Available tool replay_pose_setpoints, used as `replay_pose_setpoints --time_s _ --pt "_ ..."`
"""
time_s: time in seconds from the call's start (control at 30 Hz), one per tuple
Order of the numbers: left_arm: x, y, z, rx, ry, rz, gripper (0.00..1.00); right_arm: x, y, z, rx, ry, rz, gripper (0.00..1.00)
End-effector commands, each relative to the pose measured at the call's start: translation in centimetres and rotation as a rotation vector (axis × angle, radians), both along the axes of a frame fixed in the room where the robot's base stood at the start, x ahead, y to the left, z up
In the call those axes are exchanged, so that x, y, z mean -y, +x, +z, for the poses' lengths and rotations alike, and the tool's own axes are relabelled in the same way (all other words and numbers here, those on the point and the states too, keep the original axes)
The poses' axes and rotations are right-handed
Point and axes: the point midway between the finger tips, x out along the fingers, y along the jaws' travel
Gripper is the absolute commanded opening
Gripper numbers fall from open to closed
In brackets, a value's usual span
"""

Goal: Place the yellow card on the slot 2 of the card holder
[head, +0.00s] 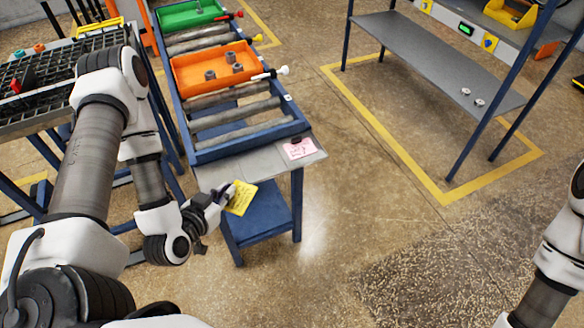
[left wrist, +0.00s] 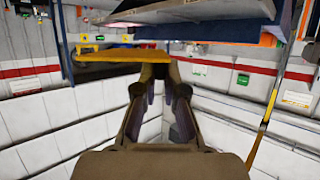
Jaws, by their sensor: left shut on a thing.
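The yellow card (head: 240,198) has dark writing and is tilted in the air beside the front edge of the grey end plate of the roller conveyor. My left gripper (head: 224,194) is shut on the card's left part. In the left wrist view the yellow card (left wrist: 122,56) shows almost edge-on, reaching left from my left gripper's fingertips (left wrist: 160,62). A card holder with numbered slots cannot be made out in either view. My right arm comes in at the right edge of the head view, with its gripper out of view.
An orange tray (head: 190,88) and a green tray (head: 178,20) stand on the conveyor. A blue-framed shelf (head: 425,55) stands back right. The middle floor is clear.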

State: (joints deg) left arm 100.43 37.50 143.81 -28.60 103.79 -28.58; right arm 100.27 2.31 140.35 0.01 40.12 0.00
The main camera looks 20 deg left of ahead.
Motion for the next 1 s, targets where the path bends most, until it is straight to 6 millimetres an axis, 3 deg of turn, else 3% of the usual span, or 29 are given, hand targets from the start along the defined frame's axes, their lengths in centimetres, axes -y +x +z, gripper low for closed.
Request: replay_pose_setpoints --time_s 0.17,0.37,0.57,0.67,0.8,1.0 --pt "-0.9 1.4 -0.5 0.015 -0.004 0.028 0.0 0.0 0.0 -1.9 -0.001 0.0 0.002 0.7" --pt "-1.3 5.9 -1.4 0.021 -0.007 0.025 0.0 -0.1 -0.1 -7.2 -0.001 0.0 0.001 0.7" --pt "-1.4 8.1 -1.6 0.017 -0.007 0.024 0.0 -0.1 -0.1 -11.9 -0.001 0.0 0.0 0.7" --pt "-1.6 10.6 -1.3 0.015 0.001 0.019 0.0 -0.1 -0.1 -12.7 -0.001 0.0 0.001 0.7" --pt "-1.9 13.6 -0.9 0.009 0.0 0.02 0.0 -0.1 0.0 -11.6 0.0 0.0 0.001 0.7" --pt "-2.2 16.2 -1.5 0.006 -0.001 0.021 0.0 -0.1 0.0 -11.3 0.0 0.0 0.0 0.7"
